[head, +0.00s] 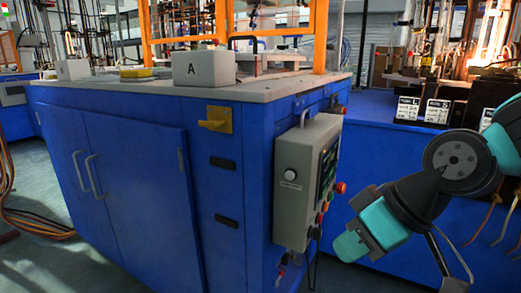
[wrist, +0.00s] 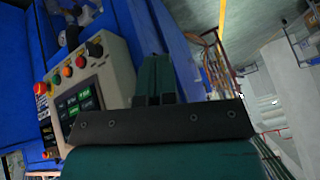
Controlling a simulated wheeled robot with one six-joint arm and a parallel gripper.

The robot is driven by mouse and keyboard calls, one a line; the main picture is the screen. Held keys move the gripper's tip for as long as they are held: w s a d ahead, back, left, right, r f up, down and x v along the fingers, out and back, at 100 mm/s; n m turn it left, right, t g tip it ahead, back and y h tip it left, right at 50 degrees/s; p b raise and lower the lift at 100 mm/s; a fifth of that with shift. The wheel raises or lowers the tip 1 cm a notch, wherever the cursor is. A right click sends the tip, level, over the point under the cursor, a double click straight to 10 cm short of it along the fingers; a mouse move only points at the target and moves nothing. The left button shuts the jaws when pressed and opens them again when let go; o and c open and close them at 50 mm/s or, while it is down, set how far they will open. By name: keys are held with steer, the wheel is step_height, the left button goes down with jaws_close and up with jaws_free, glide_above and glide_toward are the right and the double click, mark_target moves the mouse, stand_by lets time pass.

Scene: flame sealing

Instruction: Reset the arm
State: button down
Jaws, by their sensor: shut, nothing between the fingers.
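My gripper (wrist: 155,62) shows in the wrist view. Its dark green fingers are together with nothing between them, above a dark bracket. Beside it on the left is the grey control box (wrist: 100,85), with a screen and a row of coloured buttons; the fingers appear apart from it. In the head view my teal and black arm is at the right, right of the same control box (head: 308,180) on the blue cabinet's side.
The blue cabinet (head: 130,170) fills the left and middle, with a grey top, a block marked A (head: 204,68) and an orange frame (head: 321,40). Another blue bench (head: 375,115) with label cards (head: 436,111) stands behind my arm. Orange hoses (head: 35,222) lie at the left.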

steer(key=s+d+r+m+g+h+p, duration=0.1)
steer(key=s+d+r+g+h+p, duration=0.15)
steer(key=s, duration=0.85)
step_height(320, 180, up, 29)
steer(key=a+p, duration=0.1)
steer(key=p, duration=2.8)
steer(key=shift+w+r, duration=0.15)
steer(key=shift+w, duration=0.1)
steer(key=shift+g+y, duration=0.25)
